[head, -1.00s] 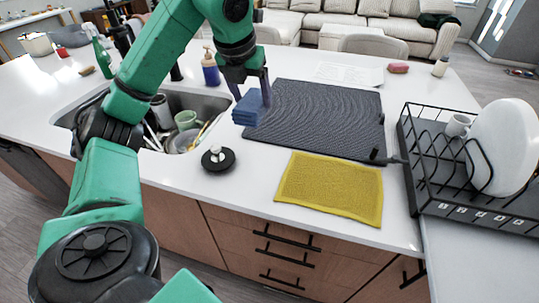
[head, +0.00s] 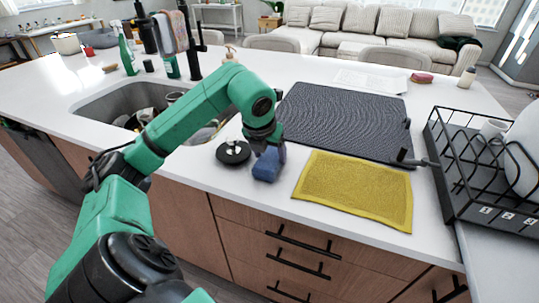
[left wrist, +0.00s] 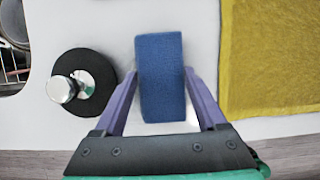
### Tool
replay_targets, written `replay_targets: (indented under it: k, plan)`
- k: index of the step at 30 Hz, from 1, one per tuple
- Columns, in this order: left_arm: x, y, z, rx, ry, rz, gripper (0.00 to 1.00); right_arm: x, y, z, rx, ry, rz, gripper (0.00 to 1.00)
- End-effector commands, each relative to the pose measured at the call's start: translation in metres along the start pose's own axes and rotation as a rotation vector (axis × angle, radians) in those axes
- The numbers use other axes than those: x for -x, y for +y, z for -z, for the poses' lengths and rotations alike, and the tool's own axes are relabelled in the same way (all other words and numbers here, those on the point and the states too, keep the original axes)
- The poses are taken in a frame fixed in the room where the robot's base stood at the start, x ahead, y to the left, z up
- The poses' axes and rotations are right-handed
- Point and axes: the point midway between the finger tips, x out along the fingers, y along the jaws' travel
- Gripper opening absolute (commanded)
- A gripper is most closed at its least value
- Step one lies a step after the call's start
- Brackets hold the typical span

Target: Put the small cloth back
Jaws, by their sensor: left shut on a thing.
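The small blue cloth (head: 268,163), folded into a thick block, is at the front of the white counter, between the black drain stopper and the yellow cloth. My left gripper (head: 267,148) is shut on it from above. In the left wrist view the blue cloth (left wrist: 162,78) lies between the two purple fingers of the left gripper (left wrist: 163,93). I cannot tell whether its underside touches the counter. The larger yellow cloth (head: 355,187) lies flat to the right; it also shows in the left wrist view (left wrist: 272,55). My right gripper is not in view.
The black stopper (head: 233,152) stands just left of the blue cloth. The sink (head: 105,103) with dishes is further left. A dark drying mat (head: 345,118) lies behind, and a black dish rack (head: 455,195) stands at the right. The counter's front edge is close.

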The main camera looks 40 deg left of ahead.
Motion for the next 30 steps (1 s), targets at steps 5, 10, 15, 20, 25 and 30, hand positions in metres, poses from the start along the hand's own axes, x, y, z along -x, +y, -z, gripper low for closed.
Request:
replay_targets:
  k: [5,10,15,20,25,30]
  plan:
    - [0.000,0.000,0.000,0.000,0.001,0.000,1.00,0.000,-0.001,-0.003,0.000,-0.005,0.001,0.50]
    - [0.000,0.000,0.000,0.000,0.001,0.000,1.00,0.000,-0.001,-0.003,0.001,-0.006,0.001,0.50]
    - [0.009,0.000,-0.001,0.000,-0.003,0.001,1.00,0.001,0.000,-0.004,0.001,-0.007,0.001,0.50]
    - [0.042,0.000,-0.002,0.000,-0.006,0.001,1.00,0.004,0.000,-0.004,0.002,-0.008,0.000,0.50]
    - [0.090,0.000,-0.003,0.000,-0.006,0.002,1.00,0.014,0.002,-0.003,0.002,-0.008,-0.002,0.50]
    - [0.118,0.000,-0.002,0.001,-0.001,0.001,1.00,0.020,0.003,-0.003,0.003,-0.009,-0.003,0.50]
